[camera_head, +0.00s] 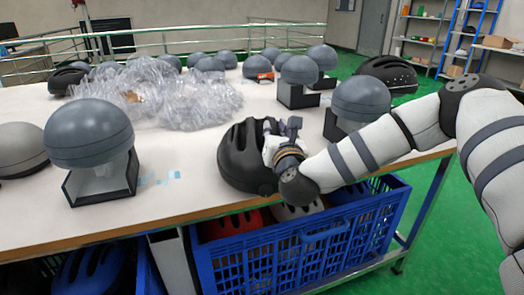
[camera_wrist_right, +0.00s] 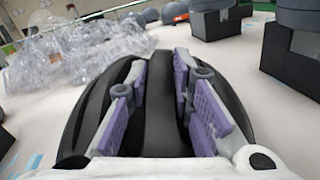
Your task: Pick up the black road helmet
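A black road helmet (camera_head: 234,160) with long vents rests on the table near its front edge. My right gripper (camera_head: 284,142) is at this helmet, reaching in from the right and hiding part of its right side. In the right wrist view, the helmet (camera_wrist_right: 165,125) fills the lower middle. The purple-padded fingers of the right gripper (camera_wrist_right: 163,75) stand apart, one on each side of the helmet's central rib. How firmly they touch the rib is hard to tell. My left gripper is not in view.
Grey domes on black stands, one at left (camera_head: 89,135), one at right (camera_head: 360,100), flank the helmet. Crumpled clear plastic (camera_head: 175,95) lies behind. Another black helmet (camera_head: 388,72) is at the back right. A blue crate (camera_head: 300,250) with helmets sits below the table edge (camera_head: 120,233).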

